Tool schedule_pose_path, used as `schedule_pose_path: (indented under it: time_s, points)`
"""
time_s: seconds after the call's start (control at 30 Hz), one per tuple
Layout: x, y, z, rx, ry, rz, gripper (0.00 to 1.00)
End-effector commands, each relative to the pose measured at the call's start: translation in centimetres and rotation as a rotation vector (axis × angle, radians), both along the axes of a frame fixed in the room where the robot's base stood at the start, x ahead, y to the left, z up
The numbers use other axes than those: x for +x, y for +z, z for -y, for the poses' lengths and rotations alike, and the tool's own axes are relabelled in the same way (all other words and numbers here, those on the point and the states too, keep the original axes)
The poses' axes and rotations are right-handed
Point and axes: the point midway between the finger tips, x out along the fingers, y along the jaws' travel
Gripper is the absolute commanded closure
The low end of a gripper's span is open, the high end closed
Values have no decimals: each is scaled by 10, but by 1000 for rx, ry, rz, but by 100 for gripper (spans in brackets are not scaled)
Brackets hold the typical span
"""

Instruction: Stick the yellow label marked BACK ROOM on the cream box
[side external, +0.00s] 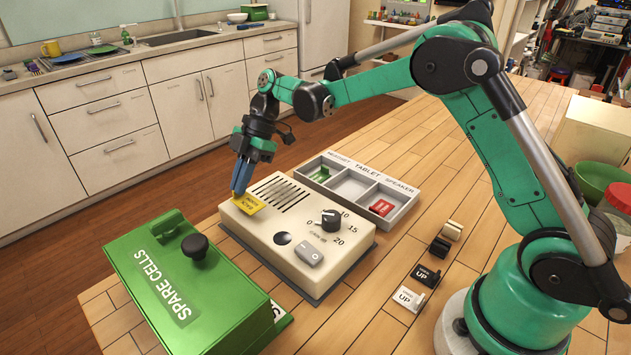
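The cream box (277,250) stands on the wooden worktop, with a slotted grille, a black dial and a grey switch on its top. The yellow label (249,204) is at the box's top left corner, beside the grille. It looks flat against or just above the box top; I cannot tell whether it is stuck. Its lettering is small and turned away. My gripper (239,192) points down over the label's far edge, its blue fingertips at or just above it. The fingers look close together, but whether they pinch the label is hidden.
A green SPARE CELLS box (221,317) with a black knob stands close on the left. A grey three-compartment tray (352,189) holds a green and a red piece behind the box. Small black and white switch pieces (409,299) lie to the right. Open worktop lies right of the tray.

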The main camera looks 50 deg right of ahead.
Motion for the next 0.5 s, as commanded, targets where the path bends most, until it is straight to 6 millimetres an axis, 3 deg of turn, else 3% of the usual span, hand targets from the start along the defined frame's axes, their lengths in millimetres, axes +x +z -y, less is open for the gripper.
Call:
schedule_pose_path:
  time_s: [0.5]
  points:
    - [0, -11, 0, 0, 0, 0, 100]
